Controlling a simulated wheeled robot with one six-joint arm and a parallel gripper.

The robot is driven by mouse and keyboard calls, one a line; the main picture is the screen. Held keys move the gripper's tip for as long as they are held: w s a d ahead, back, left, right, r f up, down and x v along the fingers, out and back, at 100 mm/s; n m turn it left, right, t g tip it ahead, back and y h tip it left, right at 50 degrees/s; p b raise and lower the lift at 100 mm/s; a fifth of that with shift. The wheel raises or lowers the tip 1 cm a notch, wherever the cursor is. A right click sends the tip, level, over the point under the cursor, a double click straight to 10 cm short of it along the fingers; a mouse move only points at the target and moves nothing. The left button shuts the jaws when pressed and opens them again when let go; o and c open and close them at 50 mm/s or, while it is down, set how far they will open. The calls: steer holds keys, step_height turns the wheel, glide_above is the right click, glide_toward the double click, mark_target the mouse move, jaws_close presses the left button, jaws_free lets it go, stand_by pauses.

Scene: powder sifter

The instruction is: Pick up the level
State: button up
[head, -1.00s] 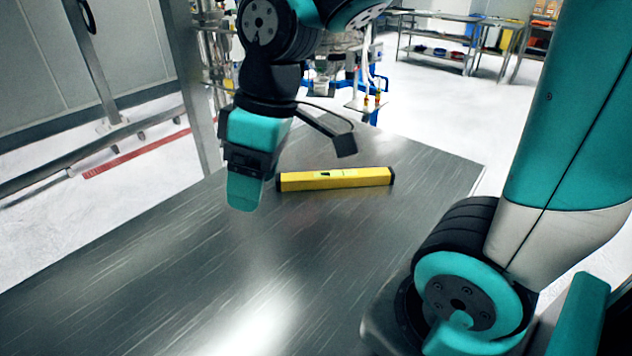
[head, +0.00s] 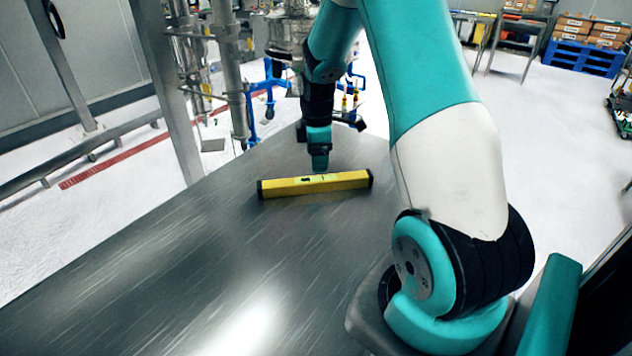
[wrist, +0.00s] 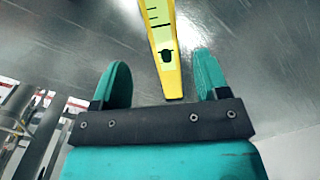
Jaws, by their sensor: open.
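The level (head: 315,184) is a yellow bar with black end caps, lying flat on the metal table (head: 190,250) in the head view. My gripper (head: 320,160) points down just behind the level, near its middle in that view. The fingers stand apart, with nothing gripped. The height of the fingers above the table is hard to tell.
Metal pipework with blue frames (head: 272,85) stands behind the table's far edge. A blue pallet with boxes (head: 582,57) is far off at the back right. The table's left and front parts are clear.

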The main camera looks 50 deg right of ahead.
mark_target(316, 179)
steer(key=f+p, duration=0.1)
steer(key=f, duration=0.6)
steer(key=shift+a+f+p, duration=0.2)
steer(key=shift+f+p, duration=0.05)
steer(key=shift+p, duration=0.15)
steer(key=c, duration=1.1)
